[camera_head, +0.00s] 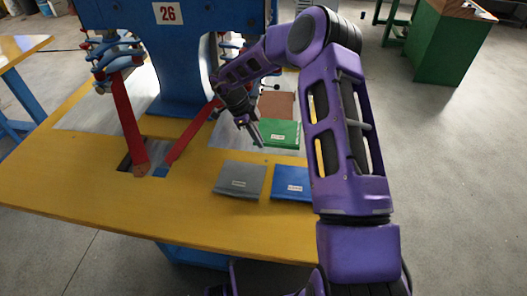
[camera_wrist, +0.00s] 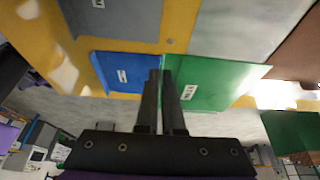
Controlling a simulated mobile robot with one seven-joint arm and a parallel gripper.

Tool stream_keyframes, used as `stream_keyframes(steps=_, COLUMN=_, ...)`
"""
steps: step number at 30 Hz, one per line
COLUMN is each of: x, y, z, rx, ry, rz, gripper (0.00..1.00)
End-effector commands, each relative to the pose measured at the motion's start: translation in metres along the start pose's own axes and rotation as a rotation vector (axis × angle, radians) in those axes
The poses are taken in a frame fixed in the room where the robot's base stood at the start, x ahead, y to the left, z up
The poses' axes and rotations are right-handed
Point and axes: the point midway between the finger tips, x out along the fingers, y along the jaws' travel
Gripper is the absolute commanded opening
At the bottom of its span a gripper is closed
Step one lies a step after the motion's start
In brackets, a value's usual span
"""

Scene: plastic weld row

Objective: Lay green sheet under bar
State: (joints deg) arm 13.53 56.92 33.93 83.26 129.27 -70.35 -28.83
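The green sheet (camera_head: 281,133) lies on a grey plate on the yellow table, to the right of the blue press, with a small white label; it also shows in the wrist view (camera_wrist: 215,78). My gripper (camera_head: 260,143) points down at the sheet's left front corner. In the wrist view, its fingers (camera_wrist: 161,72) are close together with a narrow gap, over the border of the green and blue sheets. I cannot tell whether they touch or pinch the green sheet. The red bar (camera_head: 128,120) slants down from the press to a slot at the left; a second red bar (camera_head: 192,133) slants beside it.
A grey sheet (camera_head: 239,180) and a blue sheet (camera_head: 291,184) lie at the front of the table. A brown sheet (camera_head: 276,104) lies behind the green one. The blue press (camera_head: 184,55), marked 26, stands at the back. The table's front left is clear.

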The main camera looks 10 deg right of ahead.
Motion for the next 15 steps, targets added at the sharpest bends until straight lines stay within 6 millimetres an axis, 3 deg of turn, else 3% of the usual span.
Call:
stream_keyframes(steps=3, x=0.024, y=0.001, z=0.009, rx=0.000, ry=0.001, rz=0.003, gripper=0.00)
stream_keyframes(steps=15, x=0.067, y=0.001, z=0.028, rx=0.000, ry=0.000, rz=0.001, gripper=0.00)
